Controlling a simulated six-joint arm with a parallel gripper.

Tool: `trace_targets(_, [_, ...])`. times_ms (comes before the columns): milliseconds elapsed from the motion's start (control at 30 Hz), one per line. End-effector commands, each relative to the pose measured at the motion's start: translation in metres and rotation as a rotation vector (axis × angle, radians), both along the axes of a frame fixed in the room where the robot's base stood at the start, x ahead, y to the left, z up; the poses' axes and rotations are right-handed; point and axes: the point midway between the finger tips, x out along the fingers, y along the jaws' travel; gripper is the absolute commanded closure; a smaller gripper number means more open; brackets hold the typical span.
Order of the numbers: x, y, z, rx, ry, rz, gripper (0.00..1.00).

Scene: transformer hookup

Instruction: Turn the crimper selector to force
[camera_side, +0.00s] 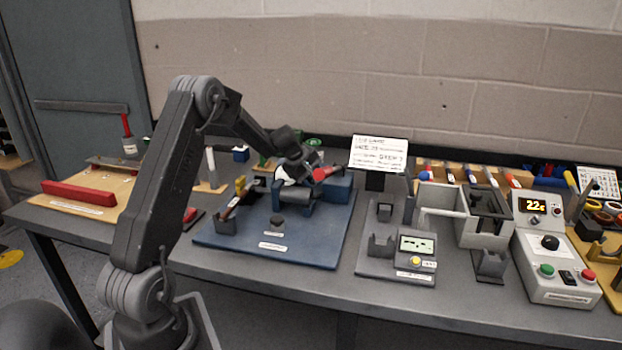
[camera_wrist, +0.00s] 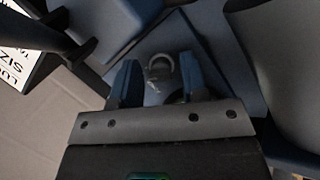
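The blue bench press or crimper (camera_side: 295,200) stands on a blue base plate (camera_side: 325,245) with a printed label at its front. A short dark round knob (camera_side: 277,222) stands on that plate; I cannot tell if it is the selector, and no setting is readable. My gripper (camera_side: 300,172) is low over the back of the blue device, next to a white round part (camera_side: 284,176) and a red part (camera_side: 325,173). In the wrist view my gripper's two fingers (camera_wrist: 160,85) stand apart, with a grey rounded part (camera_wrist: 160,68) showing between and beyond them. Contact is not clear.
A sign (camera_side: 379,153) stands behind the base plate. To the right are a small meter (camera_side: 416,245), a grey fixture (camera_side: 455,220) and a control box (camera_side: 555,265) with a black knob and lit display. A tan board (camera_side: 95,192) with a red bar lies left.

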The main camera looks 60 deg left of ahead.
Motion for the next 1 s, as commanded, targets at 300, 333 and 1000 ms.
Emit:
trace_targets(300, [-0.0002, 0.0001, 0.0003, 0.0, 0.0, 0.0, 0.9])
trace_targets(333, [-0.0002, 0.0001, 0.0003, 0.0, 0.0, 0.0, 0.93])
trace_targets(1000, [-0.0002, 0.0003, 0.0006, -0.056, -0.058, 0.107, 1.0])
